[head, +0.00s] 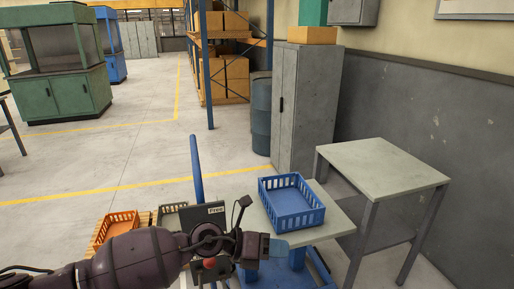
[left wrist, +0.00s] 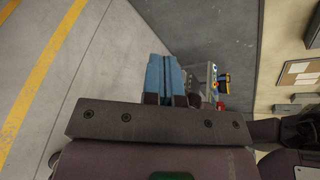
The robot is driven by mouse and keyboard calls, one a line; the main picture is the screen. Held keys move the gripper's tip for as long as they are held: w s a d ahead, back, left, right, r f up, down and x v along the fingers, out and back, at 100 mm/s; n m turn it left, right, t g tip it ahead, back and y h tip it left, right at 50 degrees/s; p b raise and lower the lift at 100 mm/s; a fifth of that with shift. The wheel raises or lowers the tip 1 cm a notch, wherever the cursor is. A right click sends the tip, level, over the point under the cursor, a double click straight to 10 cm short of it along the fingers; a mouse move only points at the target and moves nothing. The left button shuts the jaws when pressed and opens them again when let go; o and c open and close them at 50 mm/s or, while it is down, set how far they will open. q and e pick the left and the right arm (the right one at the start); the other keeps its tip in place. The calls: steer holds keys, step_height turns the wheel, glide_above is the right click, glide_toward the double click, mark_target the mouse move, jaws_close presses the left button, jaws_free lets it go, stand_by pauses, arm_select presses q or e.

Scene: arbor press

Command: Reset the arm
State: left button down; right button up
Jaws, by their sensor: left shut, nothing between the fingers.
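My left arm comes in from the left in the head view. Its gripper (head: 276,247) is a dark block with blue fingers and is held above the near work table. The fingers are together and empty in the left wrist view (left wrist: 165,78). A tall blue bar (head: 196,168) rises behind a dark sign reading "Free" (head: 216,210); I cannot tell whether it is the press arm. A red ball (head: 210,263) shows by my wrist. My arm hides much of what lies below. My right gripper is not in view.
A blue crate (head: 292,222) stands on the pale table top (head: 328,227), just beyond my gripper. An orange basket (head: 119,224) is at left, beside a grey one (head: 174,208). A grey side table (head: 385,167) and cabinet (head: 304,105) stand at right.

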arm_select(q)
steer(key=w+a+r+n+t+h, duration=0.25)
steer(key=r+n+t, duration=0.5)
steer(key=n, duration=0.65)
steer(key=s+a+f+n+t+y, duration=0.1)
steer(key=a+f+n+t+y, duration=0.2)
steer(key=a+f+n+y, duration=0.35)
steer(key=s+a+f+n+t+y, duration=0.1)
steer(key=a+f+n+t+y, duration=0.25)
steer(key=a+n, duration=0.55)
steer(key=s+a+f+n+g+y, duration=0.2)
steer(key=s+a+f+n, duration=0.4)
steer(key=s+f, duration=0.4)
steer(key=s+a+f+n+g+y, duration=0.3)
steer(key=s+a+f+n+y, duration=0.2)
steer(key=s, duration=0.9)
steer(key=a+f+n, duration=0.1)
steer(key=a+f, duration=0.2)
steer(key=f, duration=0.2)
steer(key=shift+s, duration=0.15)
